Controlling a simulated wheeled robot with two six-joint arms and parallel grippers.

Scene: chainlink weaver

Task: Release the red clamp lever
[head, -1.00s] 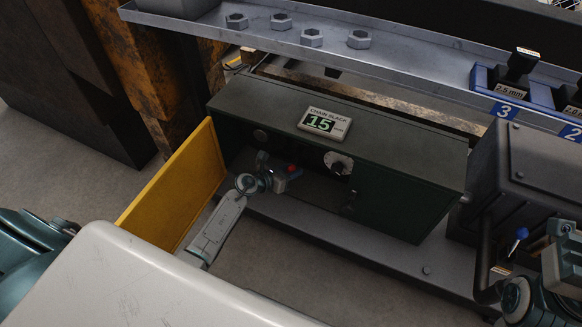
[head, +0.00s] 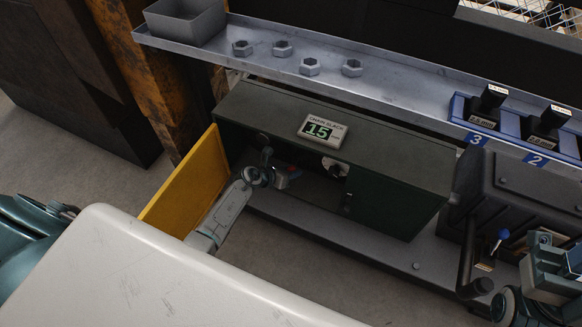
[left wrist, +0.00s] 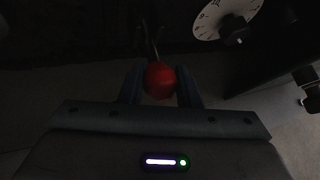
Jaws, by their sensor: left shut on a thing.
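The red clamp lever shows as a round red knob (left wrist: 160,80) between the two fingers of my left gripper (left wrist: 160,88) in the left wrist view. In the head view my left gripper (head: 283,178) reaches through the open front of the dark green cabinet (head: 390,180), and a bit of the red knob (head: 292,169) shows at it. The gripper is shut on the knob. The lever's shaft and mount are dark and hard to make out. My right arm (head: 548,268) is at the lower right, and its fingers cannot be made out clearly.
The yellow door (head: 185,190) stands open left of my left forearm. A white dial (head: 335,167) sits right of the lever inside the cabinet. A display (head: 322,130) on top reads 15. A shelf (head: 400,95) with several nuts and a blue rack (head: 515,135) lies behind.

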